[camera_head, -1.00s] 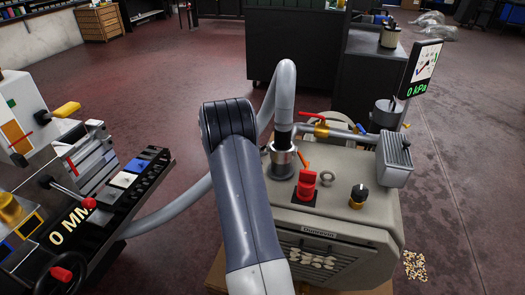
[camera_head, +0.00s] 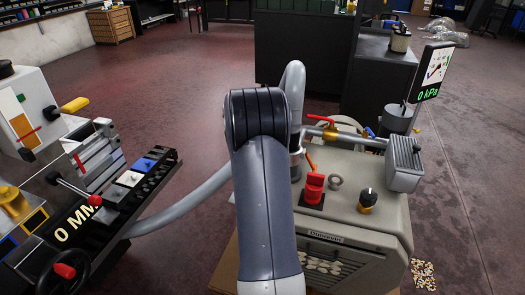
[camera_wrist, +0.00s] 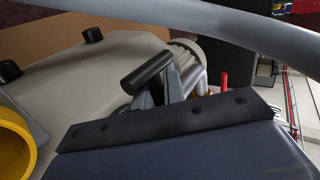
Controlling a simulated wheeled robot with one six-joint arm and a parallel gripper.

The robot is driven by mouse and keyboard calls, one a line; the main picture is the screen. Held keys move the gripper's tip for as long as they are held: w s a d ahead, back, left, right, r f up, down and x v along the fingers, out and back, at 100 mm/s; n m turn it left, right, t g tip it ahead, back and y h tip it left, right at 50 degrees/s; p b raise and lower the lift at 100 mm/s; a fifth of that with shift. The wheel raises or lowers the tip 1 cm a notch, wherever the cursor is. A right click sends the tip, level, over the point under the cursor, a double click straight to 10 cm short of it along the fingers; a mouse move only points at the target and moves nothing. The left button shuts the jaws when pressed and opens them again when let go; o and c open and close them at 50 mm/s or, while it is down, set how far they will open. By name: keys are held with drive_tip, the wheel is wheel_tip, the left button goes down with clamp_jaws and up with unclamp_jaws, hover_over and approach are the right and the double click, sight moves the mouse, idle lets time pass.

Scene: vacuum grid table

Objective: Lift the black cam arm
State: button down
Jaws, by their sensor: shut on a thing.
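In the wrist view, the black cam arm (camera_wrist: 147,72) shows as a short black bar, tilted, in front of the beige pump housing (camera_wrist: 60,80). The grey fingers of my gripper (camera_wrist: 170,86) are at this bar and closed on it; the exact contact is partly hidden by the dark plate of my wrist. In the head view my arm covers the gripper, the cam arm and most of the hose coupling (camera_head: 295,160). The grey hose (camera_head: 293,85) rises from the coupling and crosses the top of the wrist view.
The pump top carries a red switch (camera_head: 314,187), a black-and-yellow knob (camera_head: 367,201) and a red-handled valve (camera_head: 327,130). A gauge screen (camera_head: 431,72) reads 0 kPa.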

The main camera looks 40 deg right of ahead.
drive_tip(key=shift+r, duration=0.1)
idle(0.3)
drive_tip(key=c, duration=1.5)
unclamp_jaws()
drive_tip(key=shift+p+v, duration=0.85)
drive_tip(key=shift+v, duration=4.6)
drive_tip(key=shift+s+d, duration=0.1)
